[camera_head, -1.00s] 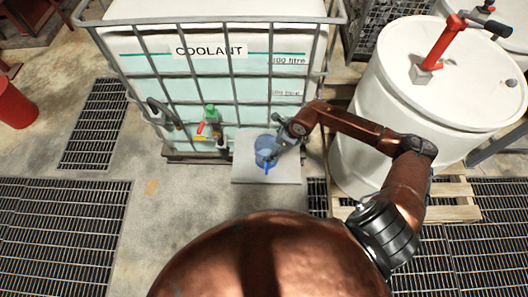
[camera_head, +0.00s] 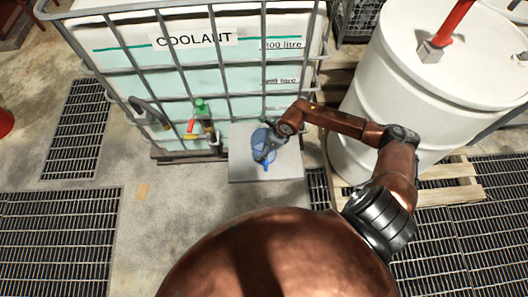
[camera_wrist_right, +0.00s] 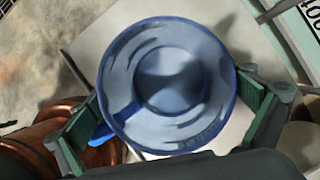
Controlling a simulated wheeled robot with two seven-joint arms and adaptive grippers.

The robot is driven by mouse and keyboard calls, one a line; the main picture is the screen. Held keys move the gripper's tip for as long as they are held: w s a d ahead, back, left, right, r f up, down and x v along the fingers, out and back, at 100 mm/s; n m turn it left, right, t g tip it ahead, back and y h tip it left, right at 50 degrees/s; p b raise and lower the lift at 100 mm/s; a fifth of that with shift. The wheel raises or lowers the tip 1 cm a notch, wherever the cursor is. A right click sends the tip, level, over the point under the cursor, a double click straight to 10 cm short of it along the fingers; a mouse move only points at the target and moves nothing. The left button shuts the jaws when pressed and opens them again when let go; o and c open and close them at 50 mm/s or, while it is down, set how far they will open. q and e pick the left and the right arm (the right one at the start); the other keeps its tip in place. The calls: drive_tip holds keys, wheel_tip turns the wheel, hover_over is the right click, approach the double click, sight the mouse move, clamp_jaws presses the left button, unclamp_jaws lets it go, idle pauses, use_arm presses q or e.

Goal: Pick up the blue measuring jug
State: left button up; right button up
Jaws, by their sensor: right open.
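The blue measuring jug (camera_head: 262,143) stands on a pale square slab in front of the coolant tank. My right gripper (camera_head: 268,150) is over it and partly hides it in the head view. In the right wrist view the jug (camera_wrist_right: 170,80) is seen from above, with its round rim and its handle toward the lower left. The open fingers of my right gripper (camera_wrist_right: 168,118) are on either side of the jug, green pads facing it. I cannot tell whether the pads touch it. My left gripper is not in view.
A white drum (camera_head: 400,90) on a wooden pallet (camera_head: 460,182) is to the right. Floor gratings (camera_head: 60,235) lie left and right.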

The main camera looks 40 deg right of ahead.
drive_tip(key=x, duration=0.2)
drive_tip(key=shift+w+a+f, duration=0.15)
drive_tip(key=shift+f, duration=0.2)
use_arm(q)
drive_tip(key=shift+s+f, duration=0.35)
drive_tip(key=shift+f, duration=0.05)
use_arm(e)
drive_tip(key=shift+r, duration=0.1)
drive_tip(key=c, duration=1.3)
drive_tip(key=shift+o, duration=0.2)
